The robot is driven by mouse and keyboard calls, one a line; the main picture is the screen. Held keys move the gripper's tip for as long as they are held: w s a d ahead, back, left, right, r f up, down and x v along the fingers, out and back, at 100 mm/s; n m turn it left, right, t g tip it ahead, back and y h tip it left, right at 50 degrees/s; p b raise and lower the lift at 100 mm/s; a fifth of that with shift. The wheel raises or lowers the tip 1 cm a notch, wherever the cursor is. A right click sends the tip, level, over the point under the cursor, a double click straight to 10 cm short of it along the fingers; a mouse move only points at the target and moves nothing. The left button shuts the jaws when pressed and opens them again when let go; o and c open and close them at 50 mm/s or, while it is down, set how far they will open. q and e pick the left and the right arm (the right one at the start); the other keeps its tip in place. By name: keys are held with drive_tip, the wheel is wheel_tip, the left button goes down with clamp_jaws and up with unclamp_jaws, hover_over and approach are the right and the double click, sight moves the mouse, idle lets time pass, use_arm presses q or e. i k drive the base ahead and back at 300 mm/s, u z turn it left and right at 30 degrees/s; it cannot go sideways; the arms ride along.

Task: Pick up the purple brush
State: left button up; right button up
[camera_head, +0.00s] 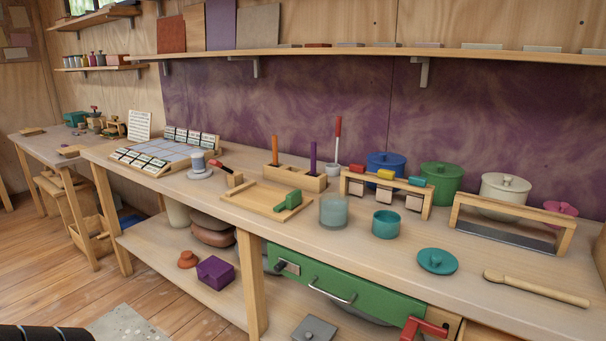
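The purple brush (313,158) stands upright in a light wooden holder (310,183) on the long workbench. Its lower end is hidden inside the holder. An orange brush (275,151) stands upright in the same holder, to the left of the purple one. Neither of my grippers shows in the head view.
A wooden tray (250,198) with a green tool (290,200) lies in front of the holder. A glass jar (334,211) and a teal cup (385,224) stand to the right front. A red-topped stick (337,139) stands behind. A shelf (440,54) runs above.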

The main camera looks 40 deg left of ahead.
sight(313, 144)
drive_tip(key=k, duration=0.25)
drive_tip(key=z, duration=3.25)
drive_tip(key=k, duration=2.55)
drive_tip(key=u, duration=1.35)
